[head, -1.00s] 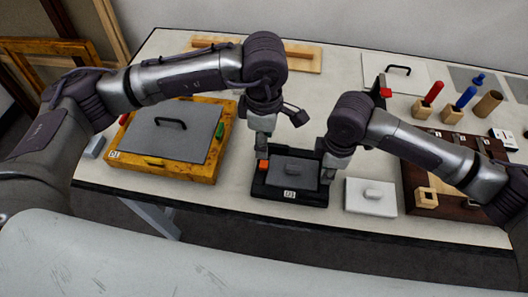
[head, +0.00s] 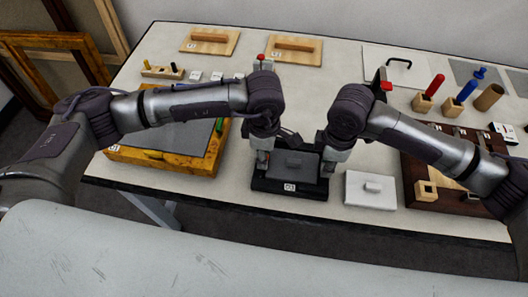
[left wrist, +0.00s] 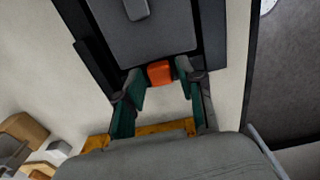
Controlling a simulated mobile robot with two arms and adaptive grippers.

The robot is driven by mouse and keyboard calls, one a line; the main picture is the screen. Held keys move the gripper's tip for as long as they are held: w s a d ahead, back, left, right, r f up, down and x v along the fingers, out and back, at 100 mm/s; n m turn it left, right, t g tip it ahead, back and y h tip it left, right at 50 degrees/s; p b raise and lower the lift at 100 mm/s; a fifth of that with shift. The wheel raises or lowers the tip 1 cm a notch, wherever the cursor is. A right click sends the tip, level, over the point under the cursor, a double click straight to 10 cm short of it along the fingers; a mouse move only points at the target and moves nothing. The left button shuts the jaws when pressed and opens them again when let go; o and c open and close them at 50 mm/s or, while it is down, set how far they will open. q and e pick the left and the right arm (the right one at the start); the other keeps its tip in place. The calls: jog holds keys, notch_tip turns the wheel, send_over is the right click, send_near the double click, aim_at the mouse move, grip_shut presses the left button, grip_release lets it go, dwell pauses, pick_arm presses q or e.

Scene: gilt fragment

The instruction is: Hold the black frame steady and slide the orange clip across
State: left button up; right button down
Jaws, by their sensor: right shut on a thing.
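The black frame (head: 312,192), with a grey panel (head: 292,165) in it, lies near the table's front edge. The orange clip (left wrist: 160,72) is on the frame's end in the left wrist view. In the head view it is mostly hidden by my left gripper. My left gripper (head: 263,160) is down at the frame's left side. In the left wrist view its fingers (left wrist: 159,78) are apart on either side of the clip, with small gaps showing. My right gripper (head: 330,165) is shut on the frame's right side.
A white block (head: 370,194) with a knob stands just right of the frame. A yellow wooden frame (head: 165,165) with a grey lid is to the left. A dark tray (head: 412,170) with wooden pieces is to the right. The table's front edge is close.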

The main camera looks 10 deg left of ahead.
pick_arm(q)
grip_shut()
jog(key=shift+d, duration=0.4)
jog(key=shift+o, duration=1.9)
grip_release()
jog(key=shift+r, duration=0.1)
notch_tip(320, 180, up, 12)
